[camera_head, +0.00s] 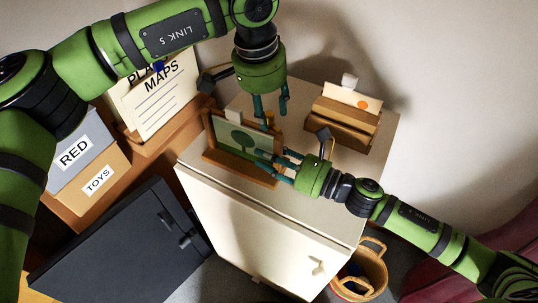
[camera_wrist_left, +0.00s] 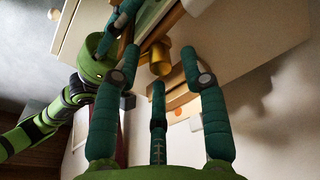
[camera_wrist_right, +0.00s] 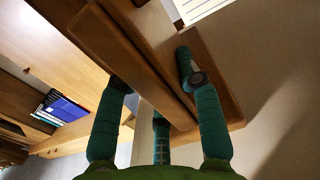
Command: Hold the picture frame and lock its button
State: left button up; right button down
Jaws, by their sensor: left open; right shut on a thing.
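The wooden picture frame (camera_head: 221,157) with a green tree picture stands on the white cabinet's top. My right gripper (camera_head: 277,163) is shut on the frame's right end; in the right wrist view (camera_wrist_right: 155,95) its fingers lie on both sides of the wood. My left gripper (camera_head: 267,108) is open, pointing down just behind the frame. A gold cylindrical button (camera_wrist_left: 160,60) sticks out from the back of the frame in the left wrist view. It lies between the spread fingers of the left gripper (camera_wrist_left: 158,75), and no contact shows. The button is hardly visible in the head view.
A wooden holder (camera_head: 345,125) with a card stands at the back right of the cabinet top (camera_head: 300,205). Boxes marked RED (camera_head: 75,152) and TOYS (camera_head: 97,181) and a maps sign (camera_head: 165,95) stand left. A basket (camera_head: 369,268) sits below on the right.

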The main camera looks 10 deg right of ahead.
pick_arm(q)
jog(key=shift+r, duration=2.8)
notch_tip(320, 180, up, 2)
jog(key=n, duration=0.1)
jog(key=n+t, duration=0.1)
jog(key=n, duration=0.2)
jog(key=shift+r+t+h, duration=0.25)
jog(key=shift+t+h, duration=0.05)
jog(key=shift+t, duration=0.1)
jog(key=shift+f, duration=4.35)
jog(key=c, duration=0.7)
jog(key=shift+c, duration=0.2)
